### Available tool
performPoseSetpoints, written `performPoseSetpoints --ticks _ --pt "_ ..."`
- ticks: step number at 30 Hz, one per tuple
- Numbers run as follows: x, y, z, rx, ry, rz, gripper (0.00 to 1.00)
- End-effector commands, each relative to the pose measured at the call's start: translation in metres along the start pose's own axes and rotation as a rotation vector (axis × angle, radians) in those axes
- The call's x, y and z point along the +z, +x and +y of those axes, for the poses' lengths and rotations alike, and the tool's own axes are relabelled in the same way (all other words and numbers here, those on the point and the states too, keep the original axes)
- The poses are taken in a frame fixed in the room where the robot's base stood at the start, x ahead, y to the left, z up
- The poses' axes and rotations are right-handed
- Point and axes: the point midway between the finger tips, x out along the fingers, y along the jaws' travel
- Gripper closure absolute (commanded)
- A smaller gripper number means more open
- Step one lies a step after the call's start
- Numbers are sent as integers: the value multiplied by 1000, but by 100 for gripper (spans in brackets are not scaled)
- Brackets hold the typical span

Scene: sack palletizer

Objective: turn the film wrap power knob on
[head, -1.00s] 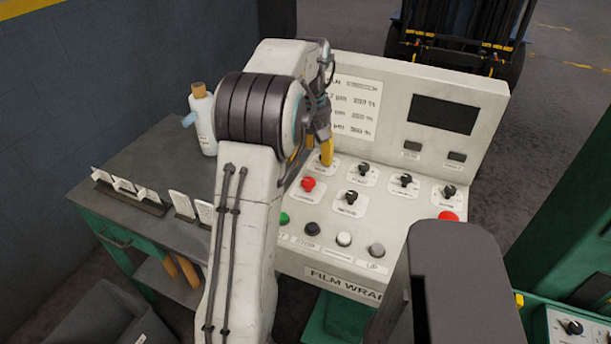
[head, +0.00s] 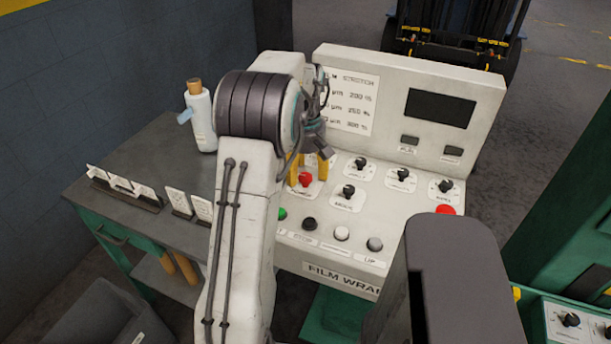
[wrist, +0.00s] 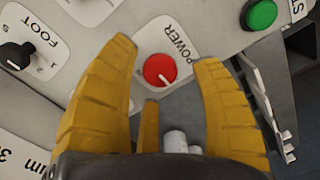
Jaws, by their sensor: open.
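The film wrap power knob is the red knob (head: 305,180) at the left of the panel's knob rows. In the wrist view the red knob (wrist: 160,69), with a pale pointer line, sits on a white plate marked POWER, just beyond and between the yellow fingertips. The pointer slants toward the lower right of that picture. My gripper (head: 309,172) is over the knob, its yellow fingers on both sides of it. In the wrist view my gripper (wrist: 166,60) is open, with gaps between the fingers and the knob. Contact is not visible.
Black knobs stand close by, including one marked FOOT (wrist: 16,56). A green button (wrist: 262,14) is near the right finger. The panel (head: 440,165) also has a screen, several push buttons and another red control (head: 446,210). A bottle (head: 201,120) stands on the left table.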

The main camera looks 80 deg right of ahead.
Motion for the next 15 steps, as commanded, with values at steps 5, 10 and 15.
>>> performPoseSetpoints --ticks 5,10,15 --pt "0 11 0 0 0 0 41" --pt "0 14 0 1 1 1 41" --pt "0 14 0 1 1 1 41"
